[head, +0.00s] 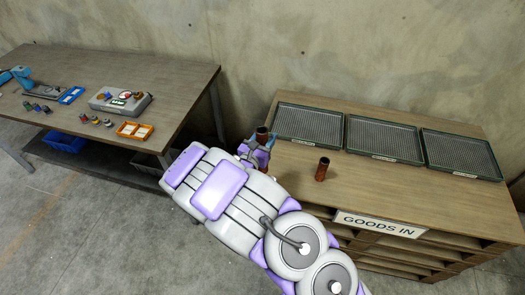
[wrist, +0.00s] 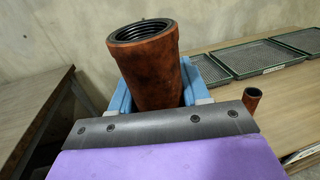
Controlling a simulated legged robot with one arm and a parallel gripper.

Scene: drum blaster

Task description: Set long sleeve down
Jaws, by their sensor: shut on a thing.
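My gripper (head: 256,148) is shut on a rusty brown sleeve (head: 262,134) over the left end of the goods-in bench. In the wrist view the held sleeve (wrist: 146,65) stands upright between the blue fingers, its dark threaded open end up. Its lower end is hidden by my gripper, so I cannot tell whether it touches the bench. A second brown sleeve (head: 321,169) stands upright on the bench to the right, apart from my gripper. It also shows in the wrist view (wrist: 252,101).
The goods-in bench (head: 382,199) carries several mesh trays along its back: left (head: 310,124), middle (head: 383,139) and right (head: 461,154). Its front-middle top is clear. Another table (head: 165,88) at left holds a grey control box (head: 121,100) and an orange tray (head: 134,131). A wall stands behind.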

